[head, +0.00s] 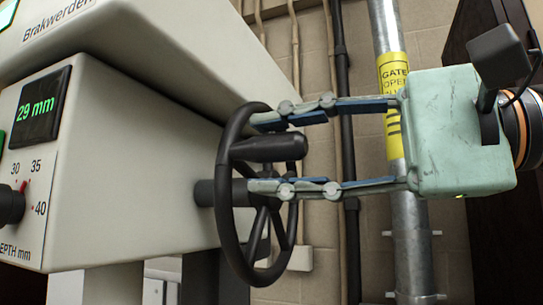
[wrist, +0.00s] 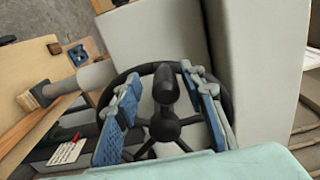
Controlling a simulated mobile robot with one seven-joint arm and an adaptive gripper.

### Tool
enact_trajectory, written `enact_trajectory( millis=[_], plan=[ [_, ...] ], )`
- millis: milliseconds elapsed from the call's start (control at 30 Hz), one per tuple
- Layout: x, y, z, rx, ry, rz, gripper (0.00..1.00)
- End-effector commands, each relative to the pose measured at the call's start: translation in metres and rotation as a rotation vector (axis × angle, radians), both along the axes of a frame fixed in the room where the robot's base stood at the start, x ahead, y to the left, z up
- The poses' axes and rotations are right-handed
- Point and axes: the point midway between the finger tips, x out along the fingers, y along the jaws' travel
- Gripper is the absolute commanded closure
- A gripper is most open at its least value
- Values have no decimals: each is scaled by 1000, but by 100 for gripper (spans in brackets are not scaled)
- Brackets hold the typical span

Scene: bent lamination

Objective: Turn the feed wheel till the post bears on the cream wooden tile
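The black feed wheel (head: 229,238) stands on a shaft at the side of the pale machine, with a dark handle (head: 268,148) sticking out from its rim. My gripper (head: 262,154) is open, one finger above and one below the handle, with gaps on both sides. In the wrist view the handle (wrist: 163,88) lies between the two blue-padded fingers. A grey post (wrist: 62,87) points left in the wrist view to a small stack of wooden pieces (wrist: 33,100). The cream tile cannot be told apart in it, and I cannot tell whether the post touches the stack.
The machine's display (head: 37,108) reads 29 mm, above a depth dial (head: 12,203) with a red pointer. A metal pipe (head: 407,225) with a yellow label stands behind my gripper. A wooden board (wrist: 35,60) lies left in the wrist view.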

Motion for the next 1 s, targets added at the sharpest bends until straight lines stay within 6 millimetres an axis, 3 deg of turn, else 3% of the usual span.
enact_trajectory(
  millis=[300,500,1000],
  plan=[
    [-23,-64,0,2,-2,0,63],
    [-33,-90,0,-2,2,1,63],
    [-36,-99,-1,-1,3,0,63]
  ],
)
